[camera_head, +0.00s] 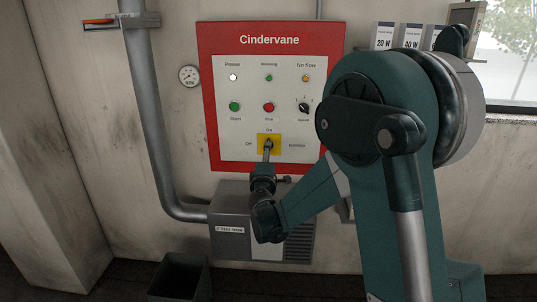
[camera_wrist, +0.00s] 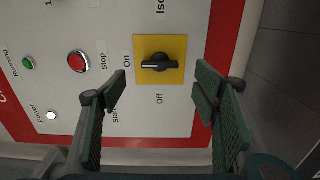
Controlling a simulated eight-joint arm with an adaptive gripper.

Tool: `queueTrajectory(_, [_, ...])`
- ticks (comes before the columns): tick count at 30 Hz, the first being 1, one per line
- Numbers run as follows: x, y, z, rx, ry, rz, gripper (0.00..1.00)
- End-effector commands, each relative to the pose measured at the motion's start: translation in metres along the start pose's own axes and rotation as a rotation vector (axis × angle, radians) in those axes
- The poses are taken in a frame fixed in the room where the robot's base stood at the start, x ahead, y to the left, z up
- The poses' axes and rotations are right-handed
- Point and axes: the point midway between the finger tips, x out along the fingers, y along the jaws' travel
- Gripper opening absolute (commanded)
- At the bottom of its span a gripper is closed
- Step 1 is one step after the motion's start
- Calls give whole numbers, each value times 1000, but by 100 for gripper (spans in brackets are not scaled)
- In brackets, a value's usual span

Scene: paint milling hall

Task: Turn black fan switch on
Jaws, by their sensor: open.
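The black rotary switch (camera_wrist: 160,65) sits on a yellow plate (camera_wrist: 175,45) low on the control panel. In the wrist view its bar lies crosswise, in line with the "On" label at its left; "Off" is printed below it. My gripper (camera_wrist: 161,90) is open, its two fingers apart on either side of the plate and nothing between them. In the head view my gripper (camera_head: 267,153) reaches up in front of the yellow plate (camera_head: 277,139) and mostly hides the switch.
The red-framed Cindervane panel (camera_head: 225,70) also has a green button (camera_head: 235,107), a red button (camera_head: 268,107), a black speed knob (camera_head: 304,108) and lamps. A grey box (camera_head: 225,205) is below, and a grey pipe (camera_head: 145,100) runs at the left.

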Motion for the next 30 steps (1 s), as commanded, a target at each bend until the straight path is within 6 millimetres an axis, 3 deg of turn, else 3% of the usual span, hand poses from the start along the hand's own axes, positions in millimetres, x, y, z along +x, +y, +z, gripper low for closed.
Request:
queueTrajectory(9, [-31,0,0,0,1,0,60])
queueTrajectory(23, [-34,0,1,1,0,0,60])
queueTrajectory(30, [-38,8,15,28,-20,-13,60])
